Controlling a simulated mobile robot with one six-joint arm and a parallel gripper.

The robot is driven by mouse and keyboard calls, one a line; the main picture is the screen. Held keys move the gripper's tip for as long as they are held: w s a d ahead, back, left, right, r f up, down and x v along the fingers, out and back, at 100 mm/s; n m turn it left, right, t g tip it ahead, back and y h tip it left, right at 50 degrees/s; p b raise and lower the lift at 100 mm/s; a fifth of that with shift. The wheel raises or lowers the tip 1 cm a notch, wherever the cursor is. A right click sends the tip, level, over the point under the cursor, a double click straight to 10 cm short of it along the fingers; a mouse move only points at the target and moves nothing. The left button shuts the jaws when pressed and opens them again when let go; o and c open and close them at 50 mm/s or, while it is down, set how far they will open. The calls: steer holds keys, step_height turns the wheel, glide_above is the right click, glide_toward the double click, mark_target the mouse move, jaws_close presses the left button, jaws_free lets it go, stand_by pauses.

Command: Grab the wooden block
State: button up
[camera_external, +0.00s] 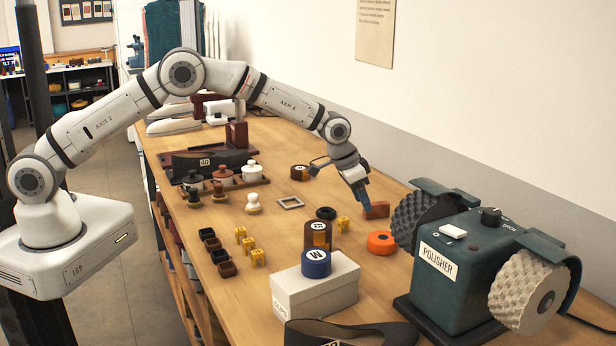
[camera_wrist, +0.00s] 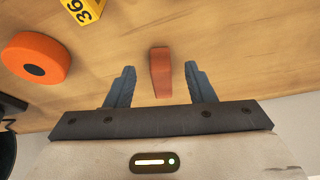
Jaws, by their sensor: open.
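The wooden block (camera_external: 377,210) is a small reddish-brown piece on the wooden workbench, near the wall. In the wrist view the block (camera_wrist: 160,72) lies between the two blue fingers, with a gap on each side. My gripper (camera_external: 362,190) is open and reaches down at the block from above. In the wrist view my gripper (camera_wrist: 160,80) holds nothing. In the outside view a finger partly covers the block's left end.
An orange roll (camera_external: 381,242) lies near the block, with a yellow numbered marker (camera_external: 343,224) beside it. A dark round item (camera_external: 326,213) sits to the left. The large green polisher (camera_external: 455,262) stands to the right. The wall runs behind the block.

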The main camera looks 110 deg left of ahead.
mark_target(376, 210)
steer(key=shift+x, duration=1.4)
steer(key=c, duration=1.1)
